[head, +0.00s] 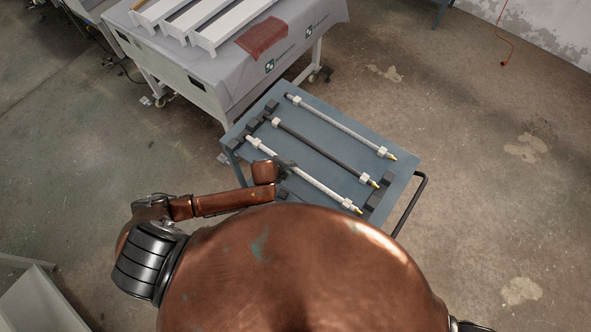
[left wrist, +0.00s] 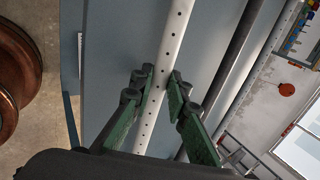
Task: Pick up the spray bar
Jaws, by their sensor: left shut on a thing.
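Three long spray bars lie side by side over a blue-grey cart. The near white bar (head: 318,186) has a row of small holes and a brass tip at its right end. My left gripper (head: 287,164) is at this bar, left of its middle. In the left wrist view, the green-padded fingers of my left gripper (left wrist: 163,92) are closed around the white bar (left wrist: 176,30), one on each side. I cannot tell whether the bar is clear of its dark holders. My right gripper is out of view.
The cart top (head: 397,168) also carries a dark middle bar (head: 318,148) and a far white bar (head: 335,122). A black handle (head: 411,205) sticks out at the cart's right. A cloth-covered table (head: 235,75) with white trays and a red-brown cloth (head: 262,37) stands behind.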

